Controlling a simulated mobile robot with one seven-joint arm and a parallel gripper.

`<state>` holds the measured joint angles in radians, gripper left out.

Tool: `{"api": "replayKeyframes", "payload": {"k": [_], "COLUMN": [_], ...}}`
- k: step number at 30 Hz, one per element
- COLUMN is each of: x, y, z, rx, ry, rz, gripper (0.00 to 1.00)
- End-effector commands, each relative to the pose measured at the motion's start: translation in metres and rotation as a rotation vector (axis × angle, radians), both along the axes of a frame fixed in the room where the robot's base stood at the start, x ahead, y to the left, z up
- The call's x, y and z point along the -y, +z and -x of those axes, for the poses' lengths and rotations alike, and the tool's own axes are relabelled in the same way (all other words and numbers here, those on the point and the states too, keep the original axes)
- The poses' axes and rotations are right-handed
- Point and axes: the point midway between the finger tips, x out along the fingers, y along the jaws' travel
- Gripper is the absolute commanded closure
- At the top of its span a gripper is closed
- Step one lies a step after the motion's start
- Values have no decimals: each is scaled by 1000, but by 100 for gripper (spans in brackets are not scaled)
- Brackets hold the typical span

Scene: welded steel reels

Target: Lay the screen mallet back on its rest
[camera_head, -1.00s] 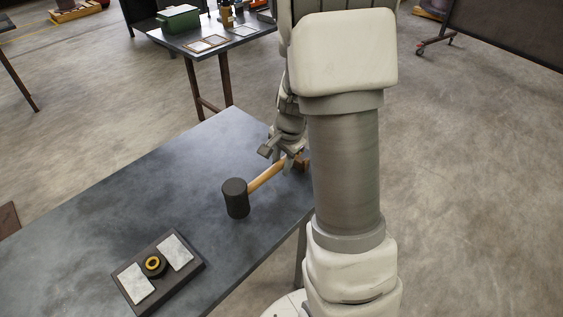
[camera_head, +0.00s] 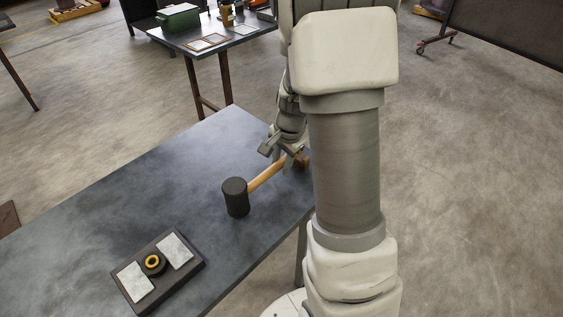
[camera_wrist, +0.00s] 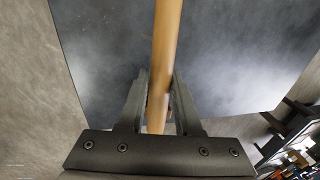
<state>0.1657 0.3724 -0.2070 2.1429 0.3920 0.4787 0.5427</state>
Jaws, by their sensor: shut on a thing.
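The mallet has a black cylindrical head (camera_head: 236,198) and a pale wooden handle (camera_head: 266,177). It is over the grey-blue table, head toward the left front; I cannot tell whether the head touches the tabletop. My gripper (camera_head: 284,157) is shut on the handle near its far end. In the wrist view the handle (camera_wrist: 167,45) runs up between the two fingers of my gripper (camera_wrist: 160,85), and the head is out of frame. A small brown piece (camera_head: 304,160) shows at the handle's far end, partly hidden by my arm; I cannot tell whether it is the rest.
A dark board (camera_head: 193,277) with two pale pads and a black piece with a yellow ring lies on the table's near part. The tabletop (camera_head: 150,185) between is clear. A second table (camera_head: 228,42) with a green box (camera_head: 180,19) stands behind.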

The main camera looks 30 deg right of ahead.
Motion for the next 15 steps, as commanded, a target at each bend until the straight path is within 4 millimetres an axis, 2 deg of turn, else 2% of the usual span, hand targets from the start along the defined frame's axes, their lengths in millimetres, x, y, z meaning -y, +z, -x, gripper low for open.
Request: {"api": "replayKeyframes", "payload": {"k": [15], "x": [0], "y": [-11], "z": [0], "rx": [1], "ry": [-1], "rz": [-1], "gripper": [100]}}
